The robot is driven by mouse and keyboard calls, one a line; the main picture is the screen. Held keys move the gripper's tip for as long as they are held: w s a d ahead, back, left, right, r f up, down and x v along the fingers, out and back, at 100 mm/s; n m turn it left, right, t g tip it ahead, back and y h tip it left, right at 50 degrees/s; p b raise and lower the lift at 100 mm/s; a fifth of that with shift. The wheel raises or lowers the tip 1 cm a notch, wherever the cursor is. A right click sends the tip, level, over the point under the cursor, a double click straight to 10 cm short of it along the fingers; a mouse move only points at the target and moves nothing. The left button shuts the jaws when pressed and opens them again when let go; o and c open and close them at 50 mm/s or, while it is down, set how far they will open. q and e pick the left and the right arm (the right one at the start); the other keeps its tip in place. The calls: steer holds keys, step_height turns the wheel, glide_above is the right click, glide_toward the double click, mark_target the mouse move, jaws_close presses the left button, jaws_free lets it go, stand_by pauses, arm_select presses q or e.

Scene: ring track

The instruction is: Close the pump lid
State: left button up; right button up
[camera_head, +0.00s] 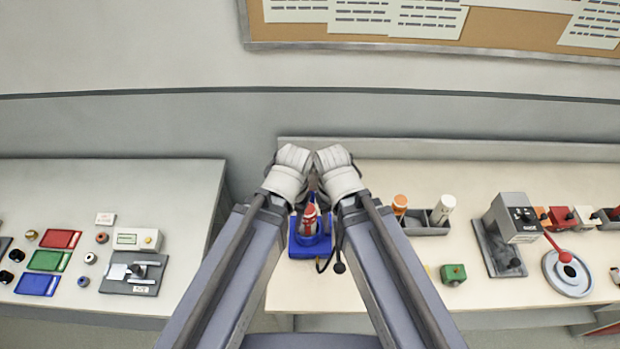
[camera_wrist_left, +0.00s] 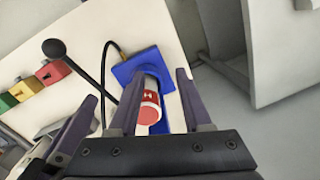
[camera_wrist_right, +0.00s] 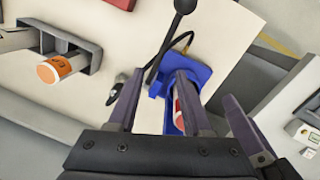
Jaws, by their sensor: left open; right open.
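The pump is a blue base (camera_head: 311,248) with an upright red and white cylinder (camera_head: 310,222) on it. A black rod with a ball knob (camera_head: 339,268) and a thin dark cable are beside it. My left gripper (camera_head: 297,207) and right gripper (camera_head: 326,204) are close together above the pump; my wrists hide part of it. In the left wrist view the red cap (camera_wrist_left: 149,110) shows between open fingers, beside the blue base (camera_wrist_left: 140,66). In the right wrist view the blue base (camera_wrist_right: 190,76) is behind the open fingers. I cannot make out the lid clearly or tell any contact.
A grey holder (camera_head: 428,228) with an orange-capped and a white bottle stands to the right. Farther right are a green block (camera_head: 453,273), a grey press-like device (camera_head: 515,220) and a round dish (camera_head: 567,273). A separate table (camera_head: 150,185) with coloured trays is at left.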

arm_select(q)
step_height(320, 180, down, 2)
steer(key=shift+f+b, duration=0.15)
steer(key=shift+b, duration=0.55)
steer(key=c, duration=0.3)
steer(key=r+p, duration=0.1)
steer(key=w+d+r+p, duration=0.1)
steer(key=r+p, duration=0.1)
steer(key=w+d+r+p, duration=0.1)
steer(key=shift+w+r, duration=0.2)
jaws_close()
steer(key=w+d+r+n+p, duration=0.1)
steer(key=w+r+p, duration=0.5)
steer(key=w, duration=0.2)
steer(key=w+d+r+n+t+h+p, duration=0.1)
steer(key=w+d+r+n+p, duration=0.1)
steer(key=w+r+p, duration=0.4)
steer(key=w, duration=0.2)
steer(key=shift+w+r+t+p, duration=0.15)
steer(key=shift+w+t+p, duration=0.15)
steer(key=shift+w+p, duration=0.1)
arm_select(e)
step_height(320, 180, up, 14)
steer(key=shift+r, duration=0.2)
